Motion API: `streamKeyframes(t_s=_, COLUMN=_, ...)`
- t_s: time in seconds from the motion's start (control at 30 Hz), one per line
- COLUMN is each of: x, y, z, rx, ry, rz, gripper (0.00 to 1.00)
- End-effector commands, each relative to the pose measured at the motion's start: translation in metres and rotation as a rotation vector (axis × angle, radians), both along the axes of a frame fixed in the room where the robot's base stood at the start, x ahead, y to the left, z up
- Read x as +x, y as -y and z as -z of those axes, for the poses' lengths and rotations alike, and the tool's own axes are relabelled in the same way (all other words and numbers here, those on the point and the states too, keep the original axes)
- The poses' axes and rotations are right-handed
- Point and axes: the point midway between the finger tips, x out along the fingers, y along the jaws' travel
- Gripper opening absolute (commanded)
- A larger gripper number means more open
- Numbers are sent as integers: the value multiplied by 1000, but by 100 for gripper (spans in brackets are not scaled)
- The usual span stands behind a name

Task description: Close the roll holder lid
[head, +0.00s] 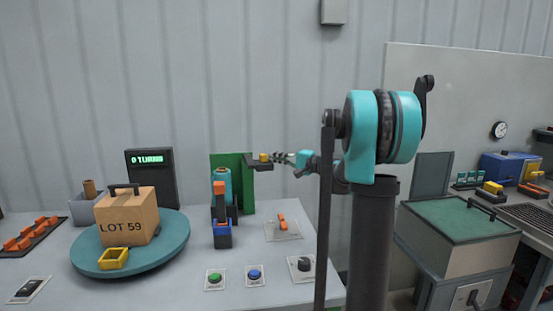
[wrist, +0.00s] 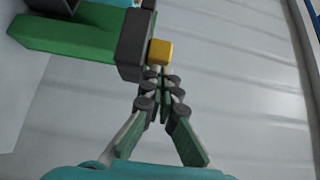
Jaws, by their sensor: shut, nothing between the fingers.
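A green panel (head: 246,190) stands upright on the bench behind a teal roll (head: 224,180), and looks like the raised roll holder lid. A dark bar (head: 258,167) juts from its upper right, with a small yellow block (head: 264,157) on it. The wrist view shows the green panel (wrist: 62,38) edge-on, the dark bar (wrist: 135,43) and the yellow block (wrist: 160,52). My gripper (head: 274,157) is shut and empty, just right of the yellow block. In the wrist view, its fingertips (wrist: 161,72) are just below the block; I cannot tell whether they touch.
A turntable (head: 172,242) carries a carton (head: 127,217) and a yellow tray (head: 113,259). A dark display (head: 152,178) stands behind. Green (head: 215,278) and blue (head: 254,275) buttons and an orange-handled switch (head: 282,221) sit on the bench. Open air lies above.

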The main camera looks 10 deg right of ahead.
Motion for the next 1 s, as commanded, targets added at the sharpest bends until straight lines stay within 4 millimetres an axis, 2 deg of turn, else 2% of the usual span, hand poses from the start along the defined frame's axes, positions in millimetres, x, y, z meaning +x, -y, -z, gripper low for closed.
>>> streamKeyframes(t_s=0.27, x=-10, y=-11, z=0, rx=0, ry=0, rz=75, gripper=0)
streamKeyframes(t_s=0.67, x=-33, y=-53, z=0, rx=0, ry=0, rz=353, gripper=0)
streamKeyframes(t_s=0.9, x=-39, y=-75, z=0, rx=0, ry=0, rz=510, gripper=0)
streamKeyframes(t_s=1.0, x=-40, y=-81, z=0, rx=0, ry=0, rz=516, gripper=0)
